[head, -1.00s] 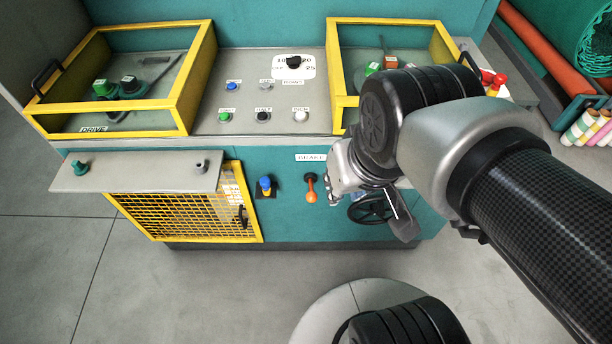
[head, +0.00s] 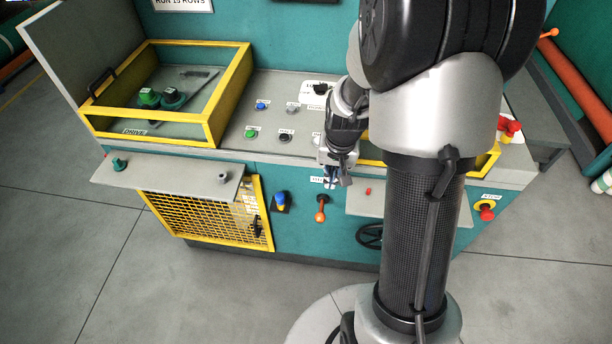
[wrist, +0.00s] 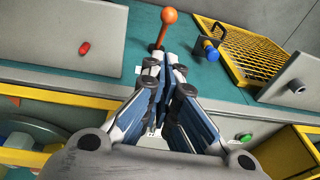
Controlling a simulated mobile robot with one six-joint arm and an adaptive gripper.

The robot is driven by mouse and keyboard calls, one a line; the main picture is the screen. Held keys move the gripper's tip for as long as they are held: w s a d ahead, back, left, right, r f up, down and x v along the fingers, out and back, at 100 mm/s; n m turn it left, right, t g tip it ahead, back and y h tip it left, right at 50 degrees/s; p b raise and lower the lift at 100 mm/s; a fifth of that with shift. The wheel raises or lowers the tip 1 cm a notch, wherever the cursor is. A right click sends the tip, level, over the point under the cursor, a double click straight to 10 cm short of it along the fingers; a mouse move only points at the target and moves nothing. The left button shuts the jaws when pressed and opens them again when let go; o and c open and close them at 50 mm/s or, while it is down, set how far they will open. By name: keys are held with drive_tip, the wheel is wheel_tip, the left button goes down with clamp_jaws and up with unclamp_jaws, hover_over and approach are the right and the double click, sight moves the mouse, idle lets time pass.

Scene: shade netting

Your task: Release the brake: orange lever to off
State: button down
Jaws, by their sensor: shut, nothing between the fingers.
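The orange lever (head: 321,209) is on the teal front panel, its ball end hanging down in the head view. The lever also shows in the wrist view (wrist: 169,17), just beyond the fingertips. My gripper (head: 333,180) is shut and empty, above and slightly right of the lever. In the wrist view the closed fingers (wrist: 163,62) point towards the lever's base; I cannot tell whether they touch it. The label by the lever is mostly hidden behind my gripper.
A blue knob (head: 280,200) is left of the lever, beside a yellow mesh door (head: 222,217). A grey shelf (head: 165,174) juts out at left, another (head: 372,203) at right. A black handwheel (head: 370,236) is below the right shelf. A red button (head: 487,212) is farther right.

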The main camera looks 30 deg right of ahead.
drive_tip(key=shift+d+f, duration=0.1)
drive_tip(key=shift+f, duration=0.15)
drive_tip(key=b, duration=0.5)
hover_over(322, 211)
wheel_tip(322, 211, down, 12)
drive_tip(key=shift+s+a+f, duration=0.2)
drive_tip(key=shift+s+f, duration=0.35)
drive_tip(key=shift+f, duration=0.25)
